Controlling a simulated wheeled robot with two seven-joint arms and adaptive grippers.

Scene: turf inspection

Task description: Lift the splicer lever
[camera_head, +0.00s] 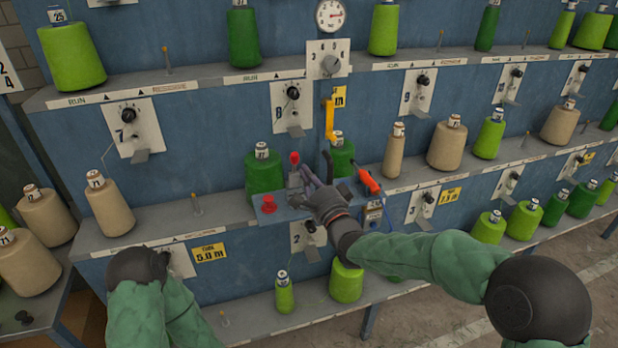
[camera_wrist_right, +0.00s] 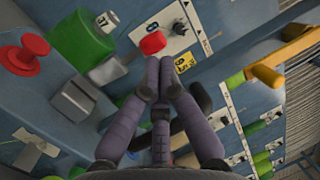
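The splicer lever (camera_head: 294,159) has a red knob and stands on the small blue splicer unit at the middle shelf. Its red knob also shows in the right wrist view (camera_wrist_right: 152,42), just past my fingertips. My right gripper (camera_head: 304,174) is at the lever, close to the right of and below the knob. In the wrist view the fingertips (camera_wrist_right: 160,68) are drawn together.
A red button (camera_head: 268,205) is left of the lever. Green spools (camera_head: 264,172) stand close by. The shelf farther left has bare room.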

